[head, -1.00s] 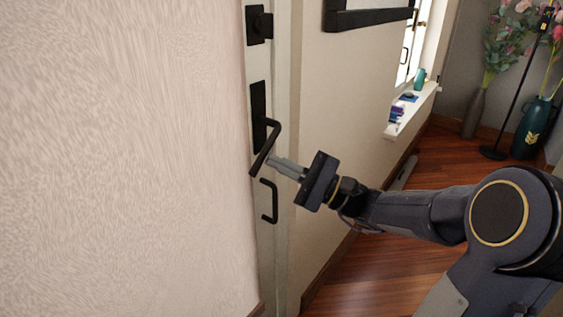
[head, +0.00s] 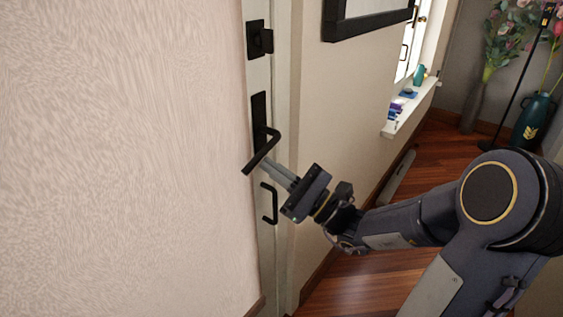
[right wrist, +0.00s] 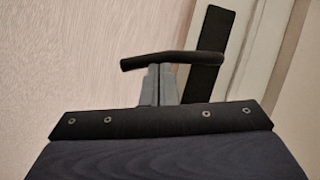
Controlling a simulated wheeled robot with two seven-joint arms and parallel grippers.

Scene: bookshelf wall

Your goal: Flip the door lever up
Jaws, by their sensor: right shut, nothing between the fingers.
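The black door lever (head: 262,152) sticks out from a tall black backplate (head: 259,112) on the pale door edge. In the head view its free end slants down to the left. In the right wrist view the lever (right wrist: 185,57) runs nearly level across the picture from the backplate (right wrist: 204,77). My right gripper (head: 267,166) is shut and empty. Its grey fingers point up at the lever from below. In the right wrist view the fingertips (right wrist: 161,68) are right at the lever's underside, seemingly touching. My left gripper is out of view.
A black latch (head: 259,40) is above the lever and a black pull handle (head: 269,203) below it, close to my gripper. A wall fills the left. A windowsill (head: 411,110) with small items and a vase (head: 534,121) are at the right.

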